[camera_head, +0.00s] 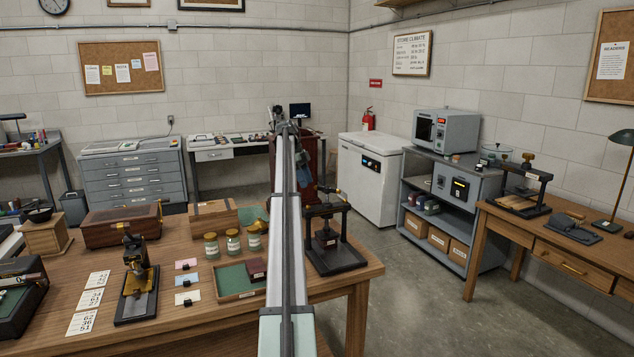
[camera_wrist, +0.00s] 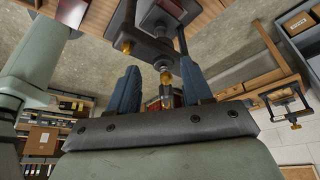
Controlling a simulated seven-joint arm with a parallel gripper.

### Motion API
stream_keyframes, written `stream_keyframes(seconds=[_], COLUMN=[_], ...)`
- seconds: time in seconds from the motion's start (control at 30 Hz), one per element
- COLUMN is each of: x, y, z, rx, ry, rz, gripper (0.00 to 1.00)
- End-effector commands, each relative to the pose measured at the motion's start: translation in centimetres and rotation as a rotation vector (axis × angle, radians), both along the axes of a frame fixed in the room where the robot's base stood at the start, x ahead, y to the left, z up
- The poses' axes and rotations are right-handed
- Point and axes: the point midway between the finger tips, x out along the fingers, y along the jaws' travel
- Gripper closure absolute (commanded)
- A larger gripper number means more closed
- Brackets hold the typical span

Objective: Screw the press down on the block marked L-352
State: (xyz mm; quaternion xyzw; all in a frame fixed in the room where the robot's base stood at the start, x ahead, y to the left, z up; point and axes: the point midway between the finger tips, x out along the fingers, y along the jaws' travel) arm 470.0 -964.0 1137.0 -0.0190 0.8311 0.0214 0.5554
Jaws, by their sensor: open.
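A black screw press (camera_head: 336,258) stands at the right end of the near table, with a dark red block (camera_head: 326,238) on its base under the screw. Any marking on that block is too small to read. In the wrist view the press's dark crossbeam (camera_wrist: 150,42) and brass-tipped screw parts show just beyond my gripper (camera_wrist: 160,68). Its two blue fingers are apart, and the screw top shows between them. I cannot tell whether either finger touches it.
A green-lined tray (camera_head: 232,297) with another dark red block (camera_head: 256,268) lies left of the press. Glass jars (camera_head: 233,243) stand behind the tray. A second press (camera_head: 525,190) stands on the right-hand table. Open floor lies between the tables.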

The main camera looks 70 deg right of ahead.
Motion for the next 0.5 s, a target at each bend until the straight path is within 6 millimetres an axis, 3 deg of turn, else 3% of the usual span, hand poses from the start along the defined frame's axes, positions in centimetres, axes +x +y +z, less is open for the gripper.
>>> stream_keyframes(seconds=[0.2, 0.5], x=[2.8, 3.8], y=[0.0, 0.1], z=[0.0, -0.1], rx=[-0.004, -0.005], ry=[-0.001, -0.002], rz=[0.002, 0.002], gripper=[0.50, 0.50])
